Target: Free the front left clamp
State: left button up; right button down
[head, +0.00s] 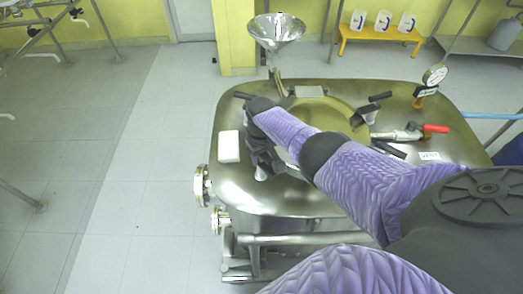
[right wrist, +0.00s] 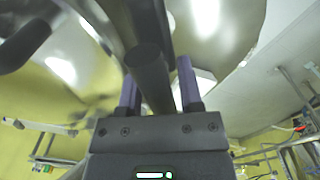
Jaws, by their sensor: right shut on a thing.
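The steel reactor lid (head: 235,180) has a round yellowish hatch (head: 335,115) with black-handled clamps around it. My right gripper (head: 262,165) is at the front left of the hatch, and my arm hides much of that spot in the head view. In the right wrist view, the dark bar-like handle of the front left clamp (right wrist: 148,75) lies between the two purple fingers of my right gripper (right wrist: 160,92), which is shut on it. The clamp's lower part is hidden. My left gripper is not in view.
Other black clamp handles show at the back right (head: 380,97) and front right (head: 390,150). A steel funnel (head: 277,30) stands behind the hatch. A white block (head: 229,147) lies left of the gripper. A red-handled valve (head: 435,128) and a gauge (head: 435,75) are at the right.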

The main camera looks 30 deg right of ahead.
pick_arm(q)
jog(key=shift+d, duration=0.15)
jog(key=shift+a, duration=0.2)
pick_arm(e)
jog(key=c, duration=0.5)
grip_release()
jog(key=shift+o, duration=0.4)
notch_tip(320, 180, up, 10)
jog(key=p, duration=0.6)
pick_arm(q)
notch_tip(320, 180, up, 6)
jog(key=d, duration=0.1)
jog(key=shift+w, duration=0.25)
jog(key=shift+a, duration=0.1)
